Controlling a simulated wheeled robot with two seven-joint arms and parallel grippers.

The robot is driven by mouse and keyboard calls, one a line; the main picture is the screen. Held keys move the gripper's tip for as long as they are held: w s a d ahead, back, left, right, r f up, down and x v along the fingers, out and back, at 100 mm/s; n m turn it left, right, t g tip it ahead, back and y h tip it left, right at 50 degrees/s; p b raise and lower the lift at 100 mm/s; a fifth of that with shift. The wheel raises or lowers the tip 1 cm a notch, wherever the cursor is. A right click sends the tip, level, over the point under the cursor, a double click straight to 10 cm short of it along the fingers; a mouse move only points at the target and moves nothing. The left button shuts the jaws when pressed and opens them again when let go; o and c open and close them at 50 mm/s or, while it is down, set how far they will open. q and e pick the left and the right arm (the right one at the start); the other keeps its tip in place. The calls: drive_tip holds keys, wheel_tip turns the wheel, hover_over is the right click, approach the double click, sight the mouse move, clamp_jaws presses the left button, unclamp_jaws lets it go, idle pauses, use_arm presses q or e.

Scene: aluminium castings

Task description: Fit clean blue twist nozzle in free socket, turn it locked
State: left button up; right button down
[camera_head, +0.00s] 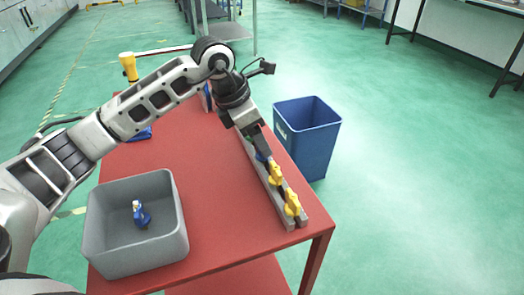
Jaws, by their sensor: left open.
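A grey rail (258,168) runs along the right edge of the red table. It carries two yellow twist nozzles (277,174) and (292,203) at its near end. My left gripper (261,151) points down over the rail, just beyond the yellow nozzles, and is open. A small blue piece (261,157) shows at its fingertips, low over the rail; the fingers partly hide it, and whether it is seated in a socket I cannot tell. Another blue nozzle (140,216), with a whitish top, is in the grey bin (98,232). My right gripper is not in view.
A blue waste bin (313,145) stands on the floor right of the red table (190,170). A blue object (141,134) lies at the table's left, partly behind my arm. A yellow-topped object (128,66) stands at the far left. The table's middle is clear.

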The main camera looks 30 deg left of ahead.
use_arm(q)
drive_tip(key=x, duration=0.3)
drive_tip(key=shift+d+f, duration=0.1)
drive_tip(key=shift+f, duration=0.15)
drive_tip(key=shift+c, duration=0.4)
drive_tip(key=c, duration=1)
drive_tip(key=shift+r, duration=0.1)
